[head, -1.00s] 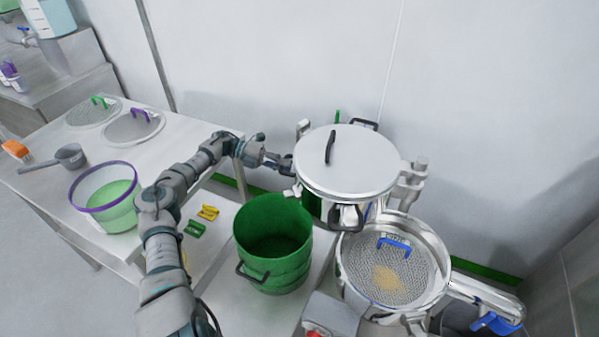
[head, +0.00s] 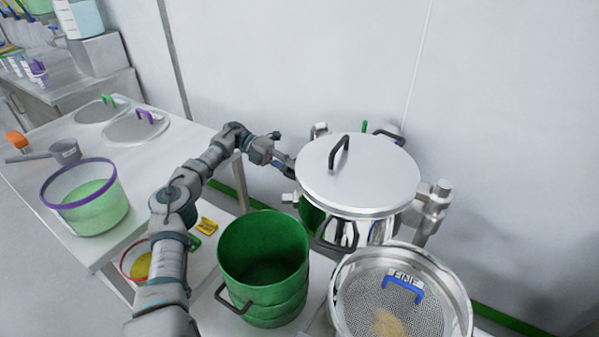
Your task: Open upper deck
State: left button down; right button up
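The upper deck (head: 359,176) is a round steel vessel with a flat lid and a black handle on top. It stands at the back of the machine, lid in place and level. Black handles stick out at its front and back. The lower deck (head: 345,297) is an open steel ring with a mesh screen, a blue handle and some tan granules, in front and to the right. My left gripper (head: 287,161) is at the left edge of the upper deck. Its fingertips are small and partly hidden, so I cannot tell if they touch it. My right gripper is not in view.
A green bucket (head: 263,255) stands close to my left arm, in front of the upper deck. A table (head: 168,160) at left holds a purple-rimmed tub (head: 88,201), a scoop (head: 64,152) and mesh discs. A wall is close behind the machine.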

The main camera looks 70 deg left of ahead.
pick_arm(q)
jog(key=shift+f, duration=0.3)
jog(key=c, duration=1.2)
grip_release()
jog(key=shift+a, duration=0.15)
jog(key=shift+w+a, duration=0.1)
jog(key=shift+a, duration=0.1)
